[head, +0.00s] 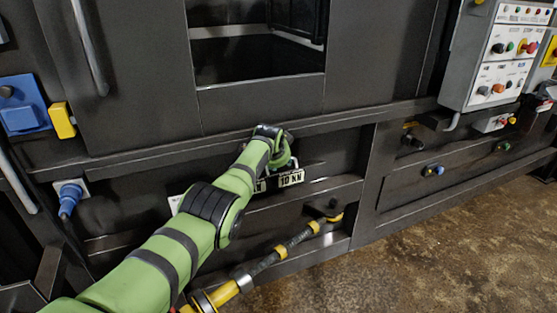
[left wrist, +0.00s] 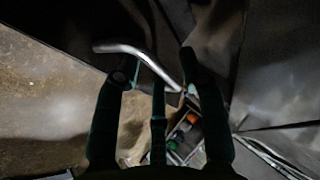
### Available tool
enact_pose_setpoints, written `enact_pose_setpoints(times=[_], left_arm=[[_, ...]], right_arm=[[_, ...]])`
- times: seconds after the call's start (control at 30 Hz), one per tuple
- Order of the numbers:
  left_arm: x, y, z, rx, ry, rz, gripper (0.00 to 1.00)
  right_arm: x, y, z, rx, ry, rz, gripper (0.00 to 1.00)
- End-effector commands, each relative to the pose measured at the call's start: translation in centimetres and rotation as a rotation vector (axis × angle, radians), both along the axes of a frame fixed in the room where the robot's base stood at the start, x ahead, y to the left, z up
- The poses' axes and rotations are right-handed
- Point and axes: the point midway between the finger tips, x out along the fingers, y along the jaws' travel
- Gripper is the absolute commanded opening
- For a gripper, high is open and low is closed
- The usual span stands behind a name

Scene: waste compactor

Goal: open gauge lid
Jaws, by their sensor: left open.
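My left gripper (head: 280,147) reaches the dark lower front of the compactor, just above a white label plate (head: 291,178). In the left wrist view, the fingers of my left gripper (left wrist: 157,68) are spread open, with nothing clearly held. A bent shiny metal bar (left wrist: 135,50) shows around and between the fingertips; I cannot tell whether they touch it. I cannot clearly make out the gauge lid; my gripper and forearm hide part of the front there. My right gripper is in neither view.
A grey control box (head: 478,60) with coloured buttons stands at the right. A yellow and black hose-like part (head: 265,262) runs below my left arm. A blue socket (head: 22,104) and blue plug (head: 70,198) stick out at the left. The brown floor (head: 420,250) is clear at the lower right.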

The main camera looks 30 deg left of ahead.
Motion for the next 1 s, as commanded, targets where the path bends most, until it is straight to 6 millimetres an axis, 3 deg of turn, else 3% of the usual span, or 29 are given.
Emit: enact_pose_setpoints(times=[0.53, 1.0], left_arm=[[-2.0, -0.5, 2.2, 0.001, -0.002, 0.000, 0.41], [-6.2, -1.5, 7.0, 0.002, -0.002, 0.001, 0.41]], right_arm=[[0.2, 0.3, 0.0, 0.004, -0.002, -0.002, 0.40], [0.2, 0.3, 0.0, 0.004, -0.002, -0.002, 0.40]])
